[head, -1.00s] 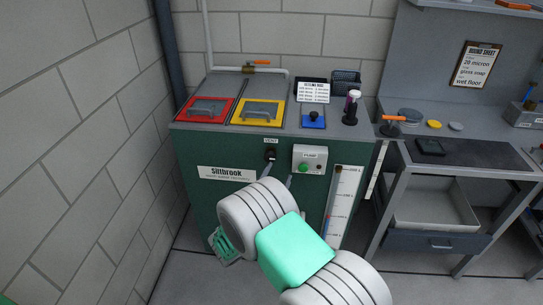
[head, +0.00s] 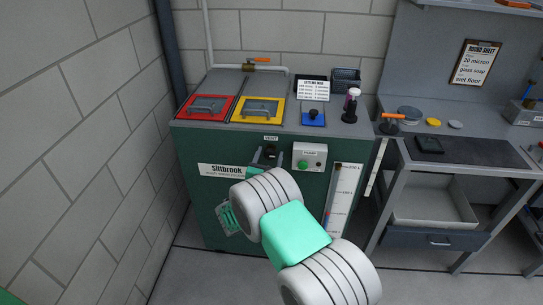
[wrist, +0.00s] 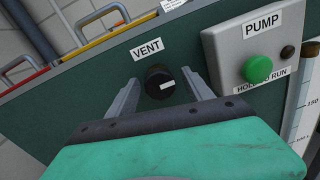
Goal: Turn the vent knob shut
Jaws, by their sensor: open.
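The vent knob (wrist: 155,76) is a round black knob on the green cabinet front, just below the VENT label (wrist: 147,49). A white mark on its face points roughly to the right in the wrist view. My gripper (wrist: 160,84) is open, with one grey finger left of the knob and the other right of it. A gap shows on each side, and I cannot tell how deep the fingertips reach. In the head view my gripper (head: 266,161) is at the knob, which it partly hides.
Right of the knob is the pump box (head: 310,156) with a green button (wrist: 257,68), close to the right finger. Red (head: 206,108) and yellow (head: 258,110) lids sit on the cabinet top. A level gauge (head: 343,195) is at its right.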

